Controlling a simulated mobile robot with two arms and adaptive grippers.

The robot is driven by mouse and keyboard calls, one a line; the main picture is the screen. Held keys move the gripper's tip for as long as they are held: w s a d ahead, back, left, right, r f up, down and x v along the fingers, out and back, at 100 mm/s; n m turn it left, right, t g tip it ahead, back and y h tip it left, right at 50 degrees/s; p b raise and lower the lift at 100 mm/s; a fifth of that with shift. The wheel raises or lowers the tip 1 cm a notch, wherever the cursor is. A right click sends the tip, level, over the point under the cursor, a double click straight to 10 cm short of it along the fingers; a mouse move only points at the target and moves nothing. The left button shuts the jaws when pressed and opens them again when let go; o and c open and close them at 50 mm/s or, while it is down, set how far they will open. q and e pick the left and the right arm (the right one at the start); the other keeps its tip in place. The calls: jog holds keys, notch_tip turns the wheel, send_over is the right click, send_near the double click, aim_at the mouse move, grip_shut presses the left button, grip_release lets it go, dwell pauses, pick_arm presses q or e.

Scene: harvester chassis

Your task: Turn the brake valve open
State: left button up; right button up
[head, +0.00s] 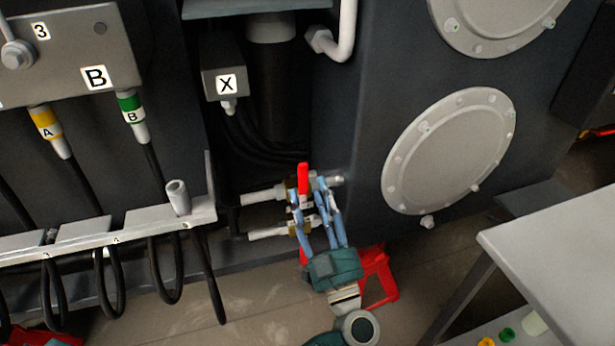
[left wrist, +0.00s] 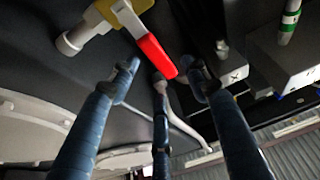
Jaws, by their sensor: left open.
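Two brass valves sit one above the other on short white pipes on the dark chassis in the head view. The upper valve has a red handle (head: 303,178) pointing up. In the left wrist view this red handle (left wrist: 157,55) extends from a yellow-brass body (left wrist: 122,16). My left gripper (head: 312,190), with blue fingers, is open in front of the valves and partly hides them. In the left wrist view, the open fingers of the left gripper (left wrist: 160,75) are spread near the handle's free end; contact cannot be told. My right gripper is not in view.
A red frame-like object (head: 380,280) is behind my left gripper near the floor. A grey table (head: 560,250) stands at the right. Black hoses hang from a grey rail (head: 140,222) at left. A box marked X (head: 224,65) is above the valves.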

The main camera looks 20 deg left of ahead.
aim_at(307, 178)
pick_arm(q)
jog(key=x, duration=0.5)
jog(key=shift+w+a+r, duration=0.1)
jog(key=shift+w+a, duration=0.1)
jog(key=shift+w, duration=0.15)
grip_shut()
